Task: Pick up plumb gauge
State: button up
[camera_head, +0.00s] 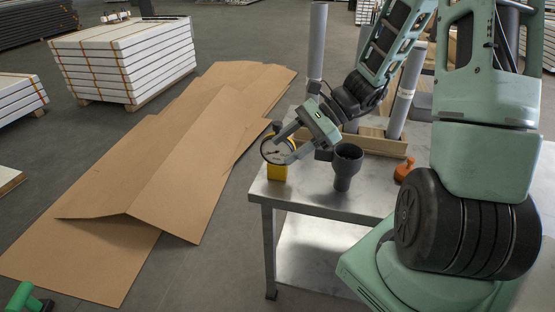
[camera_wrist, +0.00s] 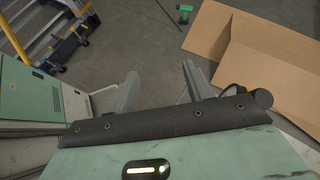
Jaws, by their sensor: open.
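The plumb gauge appears to be the round white dial with a dark rim and red marks (camera_head: 274,150) above a yellow block (camera_head: 277,173), at the near-left corner of the metal table in the head view. My gripper (camera_head: 281,149) is open, its two grey fingers pointing left and down at the dial. The fingers overlap the dial in the picture; I cannot tell whether they touch it.
A dark grey pipe fitting (camera_head: 346,168) stands on the metal table (camera_head: 315,198), close right of my gripper. An orange object (camera_head: 404,169) lies farther right. Grey pipes (camera_head: 317,45) stand in a wooden rack behind. Cardboard sheets (camera_head: 170,165) cover the floor at left.

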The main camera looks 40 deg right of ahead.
jog(key=d+m+t, duration=0.2)
jog(key=d+m, duration=0.1)
jog(key=d, duration=0.1)
jog(key=d+m+t+h, duration=0.1)
jog(key=d+m+t, duration=0.1)
jog(key=d, duration=0.3)
jog(key=w+d+m+t+h, duration=0.1)
jog(key=d+m+t, duration=0.1)
jog(key=d, duration=0.3)
jog(key=shift+d+f+m+t, duration=0.15)
jog(key=shift+f+m+t, duration=0.2)
jog(key=shift+m, duration=0.55)
jog(key=p, duration=0.2)
send_over(277, 152)
jog(key=d, duration=0.3)
jog(key=f, duration=0.3)
jog(key=s+f, duration=0.1)
jog(key=f, duration=0.1)
jog(key=shift+a, duration=0.2)
jog(key=shift+p+x, duration=0.6)
jog(key=shift+x, duration=1.75)
grip_shut()
